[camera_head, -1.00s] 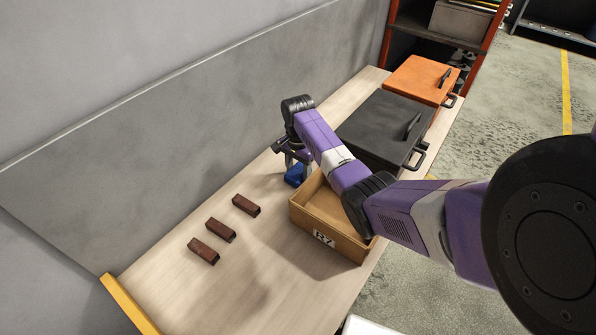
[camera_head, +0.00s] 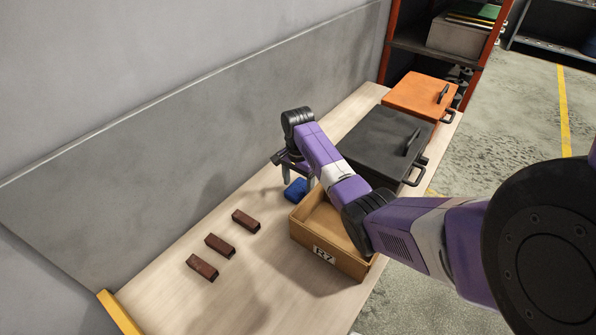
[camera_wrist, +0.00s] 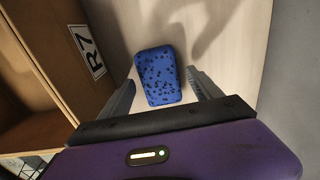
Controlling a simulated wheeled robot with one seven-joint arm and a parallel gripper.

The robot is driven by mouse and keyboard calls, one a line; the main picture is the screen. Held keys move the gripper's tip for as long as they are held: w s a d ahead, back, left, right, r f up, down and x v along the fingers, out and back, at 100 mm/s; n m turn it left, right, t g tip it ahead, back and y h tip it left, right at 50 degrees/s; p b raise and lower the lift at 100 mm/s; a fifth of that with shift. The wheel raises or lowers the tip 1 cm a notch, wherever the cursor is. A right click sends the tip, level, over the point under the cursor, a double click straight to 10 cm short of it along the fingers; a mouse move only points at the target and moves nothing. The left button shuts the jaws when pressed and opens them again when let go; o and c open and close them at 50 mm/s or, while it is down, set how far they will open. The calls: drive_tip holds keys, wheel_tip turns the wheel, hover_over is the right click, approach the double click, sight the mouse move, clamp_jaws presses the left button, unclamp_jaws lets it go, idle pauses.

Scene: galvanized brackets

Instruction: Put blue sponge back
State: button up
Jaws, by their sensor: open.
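The blue sponge (camera_head: 295,189) lies on the light wooden table beside the left corner of the open wooden box marked R7 (camera_head: 331,258). In the wrist view the sponge (camera_wrist: 158,75) lies flat, with dark pores on its top. My gripper (camera_head: 298,180) is above the sponge, pointing down. In the wrist view my gripper (camera_wrist: 163,88) is open, with one finger on each side of the sponge and gaps between them. The box (camera_wrist: 50,75) stands to the left in that view. My arm hides part of the box in the head view.
Several dark red-brown blocks (camera_head: 220,245) lie in a row at the front left of the table (camera_head: 180,290). A black lidded case (camera_head: 380,140) and an orange lidded case (camera_head: 418,95) stand behind the box. A grey panel (camera_head: 150,160) borders the table on the left.

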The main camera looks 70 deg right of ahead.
sight(298, 187)
wheel_tip(298, 187, up, 11)
drive_tip(key=b, duration=0.1)
drive_tip(key=shift+f, duration=0.15)
idle(0.6)
